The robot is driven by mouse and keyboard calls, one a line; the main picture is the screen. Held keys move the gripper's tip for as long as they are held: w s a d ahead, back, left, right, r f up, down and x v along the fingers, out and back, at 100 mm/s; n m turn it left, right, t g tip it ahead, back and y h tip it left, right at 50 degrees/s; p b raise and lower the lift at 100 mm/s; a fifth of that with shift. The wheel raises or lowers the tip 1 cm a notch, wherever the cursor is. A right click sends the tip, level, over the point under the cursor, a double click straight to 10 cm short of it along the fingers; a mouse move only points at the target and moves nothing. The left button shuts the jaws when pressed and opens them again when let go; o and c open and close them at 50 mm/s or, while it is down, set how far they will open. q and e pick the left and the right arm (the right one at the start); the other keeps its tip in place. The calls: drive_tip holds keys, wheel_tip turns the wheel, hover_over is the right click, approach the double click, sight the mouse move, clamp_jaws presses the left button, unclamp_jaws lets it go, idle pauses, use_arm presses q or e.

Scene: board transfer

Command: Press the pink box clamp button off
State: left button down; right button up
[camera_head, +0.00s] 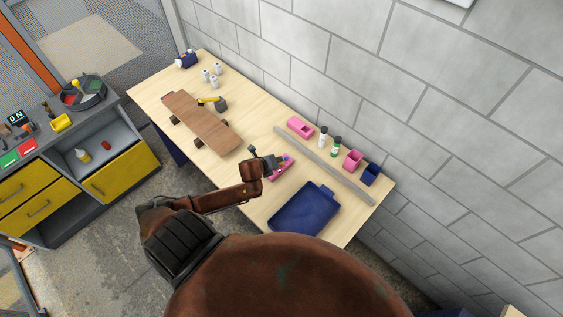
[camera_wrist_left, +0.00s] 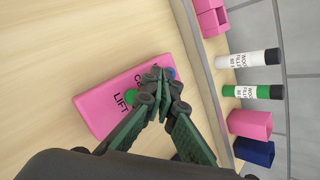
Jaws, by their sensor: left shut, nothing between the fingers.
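The pink control box (camera_wrist_left: 103,112) lies flat on the table in the left wrist view. It has a green button (camera_wrist_left: 131,97) by the word LIFT and a blue button (camera_wrist_left: 171,73) near a second label that my fingers partly cover. My left gripper (camera_wrist_left: 158,76) is shut with nothing in it, its tips over the box right beside the blue button. Whether the tips touch the button I cannot tell. In the head view the box (camera_head: 282,171) shows partly behind my left gripper (camera_head: 274,163). My right gripper is not in view.
A blue tray (camera_head: 301,210) is near the table's front corner. A wooden board (camera_head: 203,122) lies to the left, with a yellow-and-grey tool (camera_head: 213,102) beside it. A grey rail (camera_head: 322,165) separates off the pink bins, bottles and blue bin (camera_head: 370,174) along the wall.

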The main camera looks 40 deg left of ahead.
use_arm(q)
drive_tip(key=shift+r, duration=0.35)
wheel_tip(320, 180, up, 3)
drive_tip(key=p, duration=0.3)
drive_tip(key=shift+r+p, duration=0.15)
drive_tip(key=shift+p, duration=0.2)
wheel_tip(320, 180, up, 3)
drive_tip(key=shift+f+p, duration=0.15)
drive_tip(key=shift+p, duration=0.8)
